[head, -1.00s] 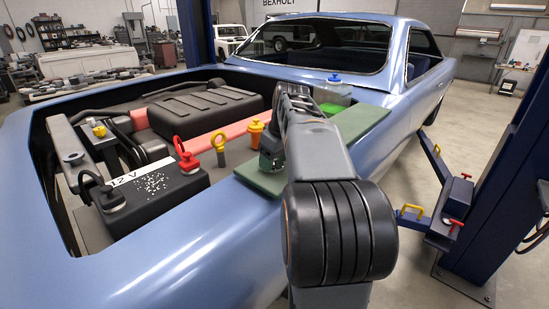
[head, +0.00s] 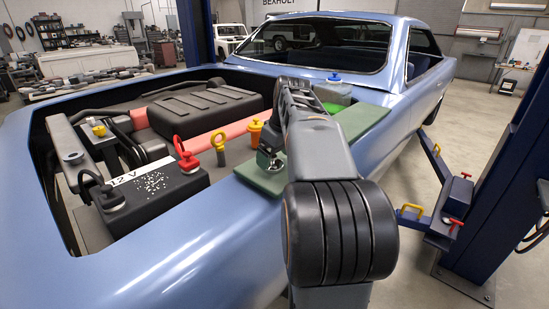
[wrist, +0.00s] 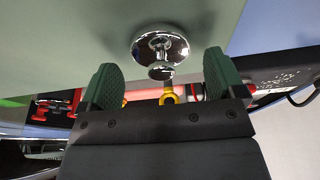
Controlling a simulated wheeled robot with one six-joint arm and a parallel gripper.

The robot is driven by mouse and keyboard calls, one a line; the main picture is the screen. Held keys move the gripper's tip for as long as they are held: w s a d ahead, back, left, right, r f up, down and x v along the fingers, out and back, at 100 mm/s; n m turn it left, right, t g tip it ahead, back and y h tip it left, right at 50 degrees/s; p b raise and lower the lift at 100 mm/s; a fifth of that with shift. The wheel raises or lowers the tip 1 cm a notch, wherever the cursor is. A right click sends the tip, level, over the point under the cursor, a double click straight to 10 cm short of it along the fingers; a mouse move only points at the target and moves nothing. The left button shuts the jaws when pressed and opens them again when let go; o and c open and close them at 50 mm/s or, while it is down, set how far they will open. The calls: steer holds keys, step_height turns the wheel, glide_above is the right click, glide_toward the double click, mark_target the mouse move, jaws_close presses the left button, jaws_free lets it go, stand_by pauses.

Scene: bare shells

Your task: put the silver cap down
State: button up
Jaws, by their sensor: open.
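The silver cap (head: 270,161) sits on the green mat (head: 258,184) on the car's fender, near the mat's left end in the head view. In the wrist view the shiny cap (wrist: 160,47), with its round knob, is against the mat (wrist: 70,40). My gripper (wrist: 161,70) is open, its two green fingers apart with nothing held between them. The cap lies just beyond the fingertips, and I see clear space between it and both fingers. In the head view my arm hides part of the mat and most of the gripper.
Left of the mat is the open engine bay with a black 12 V battery (head: 150,195), a red-topped part (head: 186,157), a yellow dipstick ring (head: 219,142) and an orange cap (head: 255,131). A green-filled reservoir with a blue cap (head: 334,77) stands behind. A blue lift post (head: 505,200) is at right.

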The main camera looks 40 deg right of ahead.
steer(key=v, duration=1)
steer(key=shift+r+p, duration=0.35)
steer(key=shift+p, duration=0.05)
